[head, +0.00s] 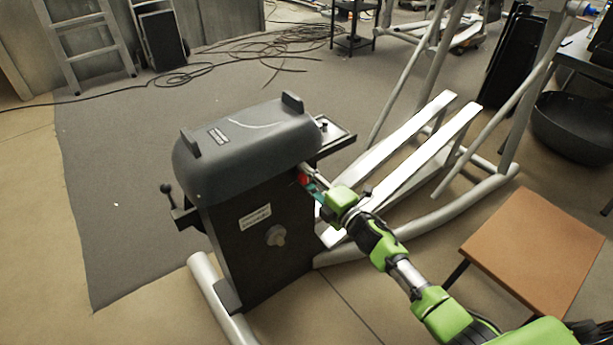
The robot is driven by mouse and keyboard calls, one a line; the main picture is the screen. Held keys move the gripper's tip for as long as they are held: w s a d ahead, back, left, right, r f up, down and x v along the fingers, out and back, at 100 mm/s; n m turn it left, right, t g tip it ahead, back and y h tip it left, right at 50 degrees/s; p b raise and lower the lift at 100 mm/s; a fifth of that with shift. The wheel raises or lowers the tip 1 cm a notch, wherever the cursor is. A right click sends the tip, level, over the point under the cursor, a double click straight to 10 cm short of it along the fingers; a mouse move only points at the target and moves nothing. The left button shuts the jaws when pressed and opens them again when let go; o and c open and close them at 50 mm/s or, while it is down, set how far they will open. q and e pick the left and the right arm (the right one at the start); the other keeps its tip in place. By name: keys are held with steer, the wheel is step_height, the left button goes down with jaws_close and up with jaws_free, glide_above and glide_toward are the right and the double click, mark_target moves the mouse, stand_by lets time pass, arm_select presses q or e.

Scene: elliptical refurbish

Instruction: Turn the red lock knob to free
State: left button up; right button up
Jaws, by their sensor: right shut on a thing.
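The red lock knob (303,180) shows as a small red spot on the right side of the dark machine housing (250,150), just under its grey cover. My right gripper (309,180) reaches in from the lower right on its green and silver arm and is shut on the red knob. The fingers hide most of the knob, so I cannot tell which way it is turned. My left gripper is not in view.
Silver rails and tubes (420,150) run behind my right arm. A brown-topped table (535,245) stands at right. Cables (260,55) lie on the floor behind.

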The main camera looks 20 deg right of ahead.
steer(key=o, duration=1.1)
steer(key=shift+c, duration=0.2)
steer(key=v, duration=1.2)
